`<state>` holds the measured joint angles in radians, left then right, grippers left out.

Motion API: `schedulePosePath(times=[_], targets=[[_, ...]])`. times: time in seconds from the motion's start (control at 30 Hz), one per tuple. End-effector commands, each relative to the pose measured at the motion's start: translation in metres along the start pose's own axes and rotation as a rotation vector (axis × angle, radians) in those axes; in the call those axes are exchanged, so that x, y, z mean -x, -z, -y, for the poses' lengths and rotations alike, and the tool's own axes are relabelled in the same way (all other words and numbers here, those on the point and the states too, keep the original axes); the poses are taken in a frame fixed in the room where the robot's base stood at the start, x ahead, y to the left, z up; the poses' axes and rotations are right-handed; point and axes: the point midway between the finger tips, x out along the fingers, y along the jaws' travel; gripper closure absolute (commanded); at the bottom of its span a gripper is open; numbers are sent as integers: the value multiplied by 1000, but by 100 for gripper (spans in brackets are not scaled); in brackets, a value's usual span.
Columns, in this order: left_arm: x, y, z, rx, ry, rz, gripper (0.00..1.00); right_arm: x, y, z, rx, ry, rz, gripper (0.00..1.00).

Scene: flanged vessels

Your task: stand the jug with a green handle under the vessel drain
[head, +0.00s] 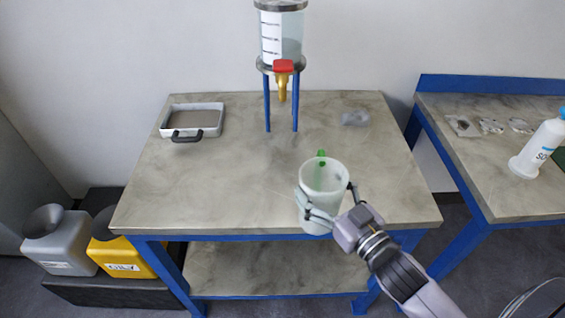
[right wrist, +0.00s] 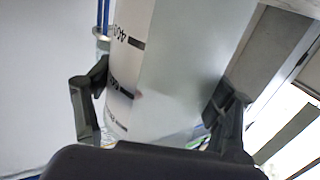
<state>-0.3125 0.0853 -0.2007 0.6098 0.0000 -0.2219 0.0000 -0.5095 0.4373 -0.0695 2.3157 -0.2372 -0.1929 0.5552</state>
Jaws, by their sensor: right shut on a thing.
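The jug (head: 316,202) is a translucent white cup with a green handle (head: 321,160) on its far side. My right gripper (head: 328,203) is shut on the jug's body near the table's front edge. In the right wrist view the jug (right wrist: 180,70) fills the middle, with dark graduation marks, between the two fingers (right wrist: 160,110). The vessel (head: 282,35) stands on blue legs at the back of the table. Its brass drain (head: 282,86) with a red valve handle (head: 284,66) points down, and the jug is in front of it and to the right. My left gripper is not in view.
A grey tray (head: 168,122) with a black handle lies at the table's back left, and a small clear item (head: 355,118) at the back right. The table (head: 220,180) is bare below the drain. A side bench (head: 490,175) holds a white bottle (head: 536,148).

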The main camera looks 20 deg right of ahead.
Motion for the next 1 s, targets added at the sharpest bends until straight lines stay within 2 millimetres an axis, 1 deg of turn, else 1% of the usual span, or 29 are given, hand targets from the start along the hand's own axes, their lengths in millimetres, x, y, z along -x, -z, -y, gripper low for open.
schedulePosePath(times=[0.03, 0.1, 0.23, 0.4, 0.47, 0.57, 0.8, 0.9, 1.0], targets=[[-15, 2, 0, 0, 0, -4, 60, -9, -9, -10, 13, 23, -4, 57], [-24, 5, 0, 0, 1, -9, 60, -20, -10, -21, 12, 44, -4, 57], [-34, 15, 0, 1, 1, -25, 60, -33, -8, -39, 8, 65, -4, 57], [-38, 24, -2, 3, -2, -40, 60, -43, -4, -51, 1, 74, -2, 57], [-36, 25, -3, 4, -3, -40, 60, -49, -2, -53, 0, 75, -4, 57], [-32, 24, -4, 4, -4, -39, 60, -64, 1, -52, -1, 75, -5, 57], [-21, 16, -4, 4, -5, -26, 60, -122, 3, -47, -1, 74, -7, 57], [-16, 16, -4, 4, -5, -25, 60, -148, 2, -46, -1, 74, -6, 57], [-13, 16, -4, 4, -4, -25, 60, -169, 1, -44, -2, 74, -4, 57]])
